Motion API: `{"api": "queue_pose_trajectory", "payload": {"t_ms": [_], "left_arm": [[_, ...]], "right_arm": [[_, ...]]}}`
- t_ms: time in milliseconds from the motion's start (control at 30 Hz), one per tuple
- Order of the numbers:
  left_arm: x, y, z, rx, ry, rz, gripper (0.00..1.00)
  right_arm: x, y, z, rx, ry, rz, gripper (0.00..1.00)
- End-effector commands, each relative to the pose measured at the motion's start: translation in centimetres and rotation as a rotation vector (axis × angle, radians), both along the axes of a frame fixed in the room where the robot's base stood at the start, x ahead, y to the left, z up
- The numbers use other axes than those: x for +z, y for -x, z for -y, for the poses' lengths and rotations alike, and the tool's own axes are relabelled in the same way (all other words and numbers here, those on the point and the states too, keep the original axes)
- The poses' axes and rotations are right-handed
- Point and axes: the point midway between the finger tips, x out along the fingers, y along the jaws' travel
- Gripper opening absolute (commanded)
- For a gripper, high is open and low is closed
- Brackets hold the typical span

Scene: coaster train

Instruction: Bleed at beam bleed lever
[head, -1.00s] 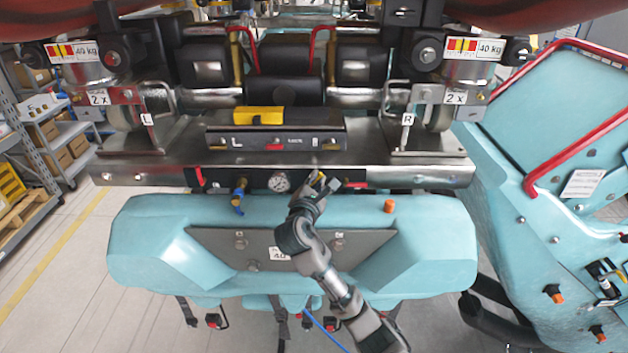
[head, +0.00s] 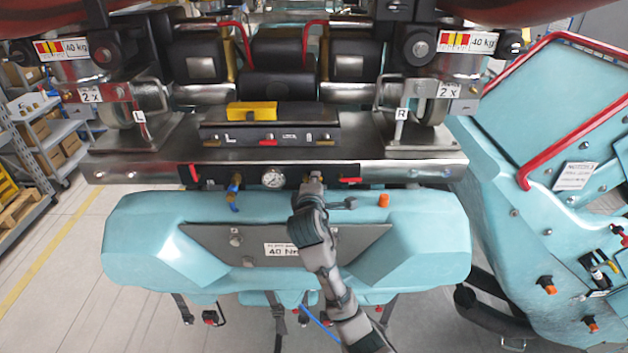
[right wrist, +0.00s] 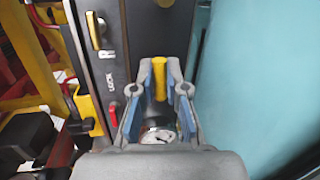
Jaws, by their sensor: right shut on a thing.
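A yellow lever (right wrist: 159,75) stands between the blue-padded fingers of my right gripper in the right wrist view; I take it to be the beam bleed lever. My right gripper (head: 313,179) is shut on it at the front of the steel beam (head: 400,172), just right of the round pressure gauge (head: 273,178). In the head view the gripper hides most of the lever. My left gripper is not in view.
Red handles (head: 348,180) sit on the beam front. Above is a dark lock panel (head: 300,138) with a yellow block (head: 251,112). A blue valve (head: 233,190) hangs left of the gauge. A turquoise body (head: 150,240) lies below, and another stands at right.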

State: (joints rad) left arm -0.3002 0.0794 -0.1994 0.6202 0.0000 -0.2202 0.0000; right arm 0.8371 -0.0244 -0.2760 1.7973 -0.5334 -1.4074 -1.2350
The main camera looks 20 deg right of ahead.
Motion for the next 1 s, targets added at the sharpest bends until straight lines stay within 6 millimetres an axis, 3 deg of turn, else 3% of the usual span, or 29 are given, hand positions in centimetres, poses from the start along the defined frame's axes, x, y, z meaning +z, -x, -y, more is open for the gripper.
{"api": "queue_pose_trajectory", "payload": {"t_ms": [733,800,867,1000], "left_arm": [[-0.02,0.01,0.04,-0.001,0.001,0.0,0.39],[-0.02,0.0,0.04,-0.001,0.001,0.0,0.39],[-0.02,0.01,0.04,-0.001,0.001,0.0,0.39],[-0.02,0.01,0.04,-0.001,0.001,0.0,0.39]], "right_arm": [[-0.6,-0.02,0.03,-0.001,-0.091,0.018,0.0],[-0.61,-0.02,0.02,-0.001,-0.091,0.018,0.26],[-0.58,-0.03,0.02,0.0,-0.09,0.018,0.39],[-0.48,0.0,0.01,0.0,-0.089,0.02,0.39]]}}
